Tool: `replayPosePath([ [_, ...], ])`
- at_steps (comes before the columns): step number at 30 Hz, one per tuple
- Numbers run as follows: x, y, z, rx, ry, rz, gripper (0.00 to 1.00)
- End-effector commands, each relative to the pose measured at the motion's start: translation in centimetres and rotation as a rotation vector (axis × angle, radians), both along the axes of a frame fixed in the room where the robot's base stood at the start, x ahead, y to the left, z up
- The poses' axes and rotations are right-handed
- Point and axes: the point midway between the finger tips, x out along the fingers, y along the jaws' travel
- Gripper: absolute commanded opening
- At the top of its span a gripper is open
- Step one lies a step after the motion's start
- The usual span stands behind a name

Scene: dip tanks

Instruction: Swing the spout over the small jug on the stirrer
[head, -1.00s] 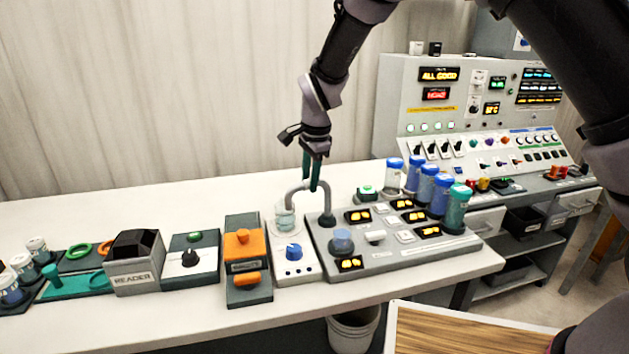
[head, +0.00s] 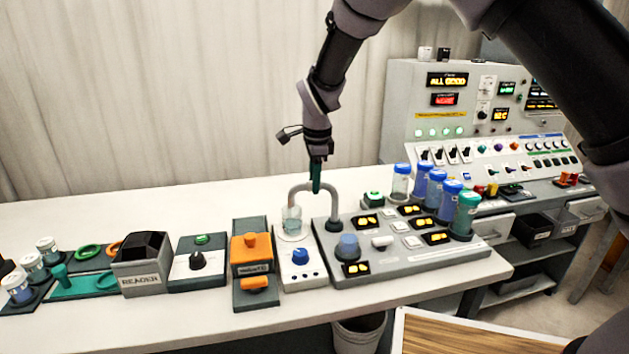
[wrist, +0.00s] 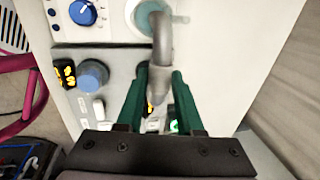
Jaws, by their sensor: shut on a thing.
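The grey hooped spout (head: 308,187) rises from a dark collar on the grey control deck (head: 400,262). Its free end points down at the small clear jug (head: 292,222), which stands on the white stirrer (head: 299,273) with a blue knob. In the wrist view the spout (wrist: 162,45) runs up to its end above the round jug mouth (wrist: 152,14). My gripper (head: 316,190) has green fingers, one on each side of the spout in the wrist view (wrist: 158,90), and is shut on it. The exact contact is hard to see.
An orange-topped block (head: 252,250) stands left of the stirrer, then a white knob box (head: 197,265) and the reader (head: 141,270). Several blue- and green-capped bottles (head: 437,195) stand at the deck's back right. The bench behind the spout is clear.

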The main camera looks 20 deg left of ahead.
Motion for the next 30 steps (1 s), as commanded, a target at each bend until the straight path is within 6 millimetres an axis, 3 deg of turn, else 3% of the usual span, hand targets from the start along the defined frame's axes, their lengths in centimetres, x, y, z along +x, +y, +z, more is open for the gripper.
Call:
replayPosePath([
  [2, 0.2, 0.0, 0.1, 0.003, -0.004, -0.002, 0.0],
  [3, 0.2, 0.0, 0.1, 0.003, -0.004, -0.002, 0.4],
  [5, 0.2, 0.0, 0.1, 0.003, -0.004, -0.002, 0.63],
  [6, 0.2, 0.0, 0.1, 0.002, -0.003, -0.001, 0.66],
  [17, 0.0, 0.0, 0.5, 0.002, -0.002, 0.0, 0.66],
  [30, -1.3, -0.7, 8.3, 0.005, -0.004, 0.002, 0.66],
])
